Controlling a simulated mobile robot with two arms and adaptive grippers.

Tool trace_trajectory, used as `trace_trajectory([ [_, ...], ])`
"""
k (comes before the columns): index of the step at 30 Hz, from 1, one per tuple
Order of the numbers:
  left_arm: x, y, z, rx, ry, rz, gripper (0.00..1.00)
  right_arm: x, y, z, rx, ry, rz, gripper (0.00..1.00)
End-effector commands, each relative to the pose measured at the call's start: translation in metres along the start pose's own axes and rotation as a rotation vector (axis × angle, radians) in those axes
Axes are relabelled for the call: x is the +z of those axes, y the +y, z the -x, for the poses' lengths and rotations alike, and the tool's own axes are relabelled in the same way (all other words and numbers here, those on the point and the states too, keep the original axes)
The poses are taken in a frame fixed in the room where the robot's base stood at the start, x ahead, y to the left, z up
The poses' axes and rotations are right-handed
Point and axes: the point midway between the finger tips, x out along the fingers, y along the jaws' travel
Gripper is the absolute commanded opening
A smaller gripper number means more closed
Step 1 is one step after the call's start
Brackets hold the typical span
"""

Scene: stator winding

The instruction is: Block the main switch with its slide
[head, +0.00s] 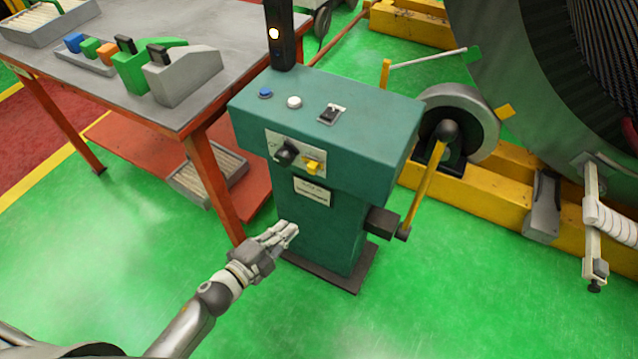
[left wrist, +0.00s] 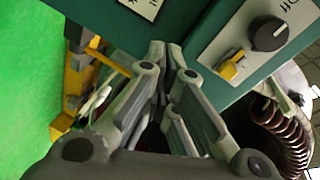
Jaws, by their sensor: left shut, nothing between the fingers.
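The main switch is a black rotary knob (head: 287,152) on a pale plate on the front of the green control cabinet (head: 400,108). A yellow slide (head: 314,167) sits to the right of the knob on the same plate. In the left wrist view the knob (left wrist: 268,33) and the yellow slide (left wrist: 231,67) show at the upper right. My left gripper (head: 291,231) is shut and empty, in front of the cabinet's column and below the plate, apart from the slide. In the left wrist view its fingers (left wrist: 168,60) are together. My right gripper is not in view.
The cabinet top bears a blue button (head: 265,93), a white button (head: 294,102) and a small switch (head: 331,114). A yellow-handled lever (head: 428,185) stands at its right side. A workbench (head: 130,70) is at the left. Green floor is clear in front.

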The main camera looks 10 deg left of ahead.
Motion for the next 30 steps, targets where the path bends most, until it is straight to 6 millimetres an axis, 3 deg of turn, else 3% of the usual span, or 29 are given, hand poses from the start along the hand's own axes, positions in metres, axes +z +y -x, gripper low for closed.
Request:
trace_trajectory([
  [3,-0.035,-0.041,-0.002,-0.075,0.111,-0.159,0.00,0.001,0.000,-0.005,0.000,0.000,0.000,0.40],
  [9,-0.069,-0.077,0.003,-0.145,0.207,-0.312,0.00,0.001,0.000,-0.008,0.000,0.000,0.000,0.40],
  [23,-0.076,-0.083,0.003,-0.157,0.223,-0.338,0.00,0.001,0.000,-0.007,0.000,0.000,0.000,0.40],
  [30,-0.083,-0.088,-0.024,-0.160,0.224,-0.339,0.00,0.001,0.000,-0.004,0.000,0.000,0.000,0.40],
])
